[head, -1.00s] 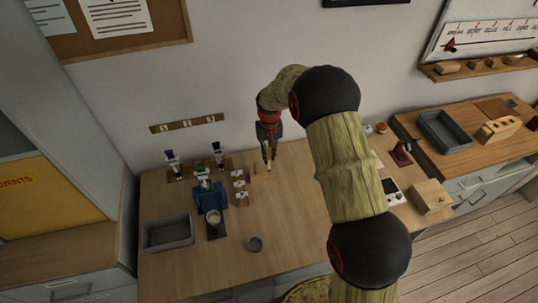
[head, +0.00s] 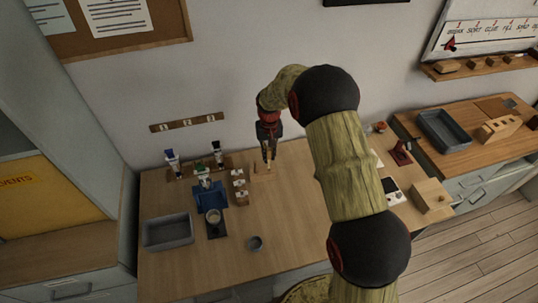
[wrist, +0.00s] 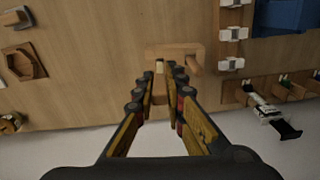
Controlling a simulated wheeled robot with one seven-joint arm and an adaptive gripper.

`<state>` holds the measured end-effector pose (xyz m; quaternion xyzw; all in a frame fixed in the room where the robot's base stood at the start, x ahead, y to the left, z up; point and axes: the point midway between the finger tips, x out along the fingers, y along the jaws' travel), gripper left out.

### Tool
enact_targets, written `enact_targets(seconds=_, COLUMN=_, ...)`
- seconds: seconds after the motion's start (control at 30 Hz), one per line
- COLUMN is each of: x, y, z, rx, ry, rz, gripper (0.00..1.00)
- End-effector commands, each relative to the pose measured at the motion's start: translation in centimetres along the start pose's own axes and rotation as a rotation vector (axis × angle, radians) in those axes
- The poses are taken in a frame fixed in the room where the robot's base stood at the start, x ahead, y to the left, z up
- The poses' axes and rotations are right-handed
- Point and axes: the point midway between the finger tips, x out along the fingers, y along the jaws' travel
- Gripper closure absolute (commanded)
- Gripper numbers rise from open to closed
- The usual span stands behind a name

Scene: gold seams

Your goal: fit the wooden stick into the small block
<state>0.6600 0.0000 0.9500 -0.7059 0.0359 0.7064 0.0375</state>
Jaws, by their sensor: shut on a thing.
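My gripper (head: 267,150) points down over the back of the wooden table, near the wall. In the wrist view its fingers (wrist: 160,80) are closed around the narrow wooden stick (wrist: 159,92). The small block (wrist: 163,50) is pale wood and lies just beyond the fingertips; it also shows in the head view (head: 259,170), under the gripper. A short wooden peg-like part sticks out at the block's right side in the wrist view. The stick's far end overlaps the block there; whether it is inside it or above it I cannot tell.
White-topped pieces (head: 240,186) stand in a row left of the block, with a blue holder (head: 210,197) beyond them. The table's middle is clear.

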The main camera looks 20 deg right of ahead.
Motion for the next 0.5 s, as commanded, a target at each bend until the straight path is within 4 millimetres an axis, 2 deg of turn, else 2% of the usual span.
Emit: enact_targets(seconds=0.5, x=1.00, y=0.00, z=0.01, rx=0.000, ry=-0.001, rz=0.000, gripper=1.00)
